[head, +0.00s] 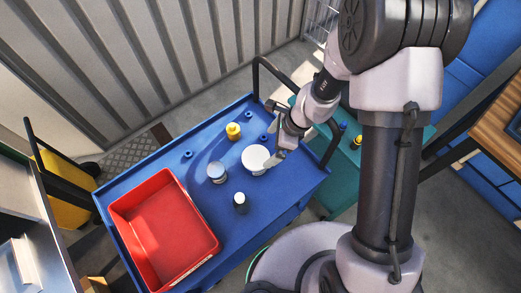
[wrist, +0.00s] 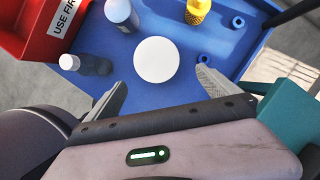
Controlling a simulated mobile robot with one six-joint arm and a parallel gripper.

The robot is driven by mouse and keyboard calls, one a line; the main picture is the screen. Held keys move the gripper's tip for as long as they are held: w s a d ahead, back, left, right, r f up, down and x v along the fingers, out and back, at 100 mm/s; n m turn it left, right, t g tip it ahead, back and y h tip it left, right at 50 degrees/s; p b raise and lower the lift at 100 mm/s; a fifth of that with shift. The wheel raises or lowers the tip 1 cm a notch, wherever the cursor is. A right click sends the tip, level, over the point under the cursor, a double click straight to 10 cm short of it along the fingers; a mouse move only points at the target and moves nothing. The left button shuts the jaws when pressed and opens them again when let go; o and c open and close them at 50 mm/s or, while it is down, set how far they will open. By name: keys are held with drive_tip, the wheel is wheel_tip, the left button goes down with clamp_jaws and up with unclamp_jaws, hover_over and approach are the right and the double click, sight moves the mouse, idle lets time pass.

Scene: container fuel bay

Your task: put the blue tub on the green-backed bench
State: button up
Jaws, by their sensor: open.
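A small jar with a blue-grey side and a pale top (head: 217,172) stands on the blue cart; it also shows in the wrist view (wrist: 120,14). A wide round white-topped container (head: 255,159) stands to its right; its side is mostly hidden, so I cannot tell whether this or the jar is the blue tub. My gripper (head: 276,137) is open and empty, and in the wrist view the white top (wrist: 157,59) shows just beyond and between the fingers. I cannot make out a green-backed bench for certain.
The blue cart (head: 132,186) also bears a red tray (head: 165,235), a yellow container (head: 233,131), a dark white-capped bottle (head: 240,203) and several blue rings. A teal surface (head: 335,195) with small items lies beyond the cart's right end. A wooden-topped table (head: 490,110) is at far right.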

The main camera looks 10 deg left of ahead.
sight(260, 156)
drive_tip(key=b+x, duration=0.3)
drive_tip(key=x, duration=0.4)
drive_tip(key=shift+a+f, duration=0.1)
drive_tip(key=shift+f, duration=0.3)
drive_tip(key=b+x, duration=0.3)
drive_tip(key=x, duration=0.2)
drive_tip(key=shift+s, duration=0.2)
drive_tip(key=shift+r, duration=0.1)
drive_tip(key=c, duration=1.8)
